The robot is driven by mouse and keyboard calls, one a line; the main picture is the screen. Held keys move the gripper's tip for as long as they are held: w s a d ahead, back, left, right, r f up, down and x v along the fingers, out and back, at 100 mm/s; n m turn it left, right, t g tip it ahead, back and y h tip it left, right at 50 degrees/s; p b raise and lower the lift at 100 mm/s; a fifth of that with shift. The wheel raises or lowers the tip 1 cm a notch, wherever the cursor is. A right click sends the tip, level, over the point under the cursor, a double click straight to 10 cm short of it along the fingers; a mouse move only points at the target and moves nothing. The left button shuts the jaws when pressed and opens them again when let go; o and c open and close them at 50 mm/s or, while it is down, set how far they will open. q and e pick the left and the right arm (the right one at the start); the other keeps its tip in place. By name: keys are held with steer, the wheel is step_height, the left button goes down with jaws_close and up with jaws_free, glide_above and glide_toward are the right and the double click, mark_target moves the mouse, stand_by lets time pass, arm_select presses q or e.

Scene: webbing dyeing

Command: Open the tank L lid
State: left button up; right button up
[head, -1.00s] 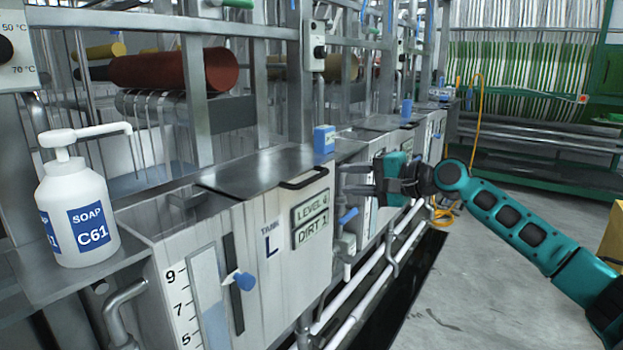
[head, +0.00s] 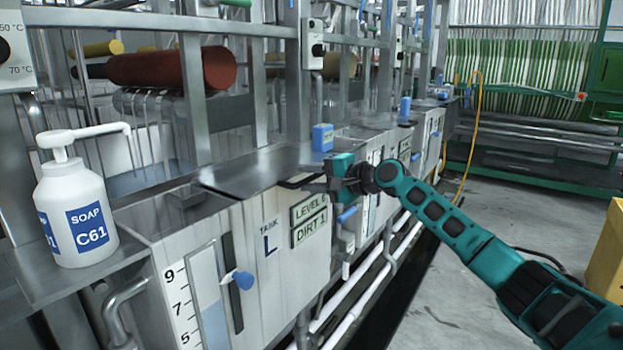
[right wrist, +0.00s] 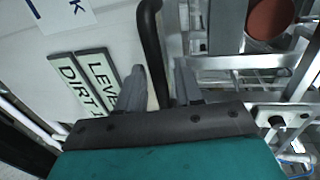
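The tank L lid (head: 255,168) is a flat grey metal plate lying level on top of the tank, closed over the part by the label. Its black bar handle (head: 288,183) is at the lid's front right edge. Tank L (head: 285,280) is a pale metal box with a "TANK L" label and level and dirt plates. My right gripper (head: 318,184) is at the handle, reaching in from the right. In the right wrist view the black handle (right wrist: 150,45) runs between the two open fingers (right wrist: 160,88), with a gap visible beside it. My left gripper is out of view.
A soap bottle (head: 75,215) stands on the ledge at left. A blue box (head: 322,138) sits behind the lid's right end.

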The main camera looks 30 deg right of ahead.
jaws_close()
stand_by(0.3)
stand_by(0.3)
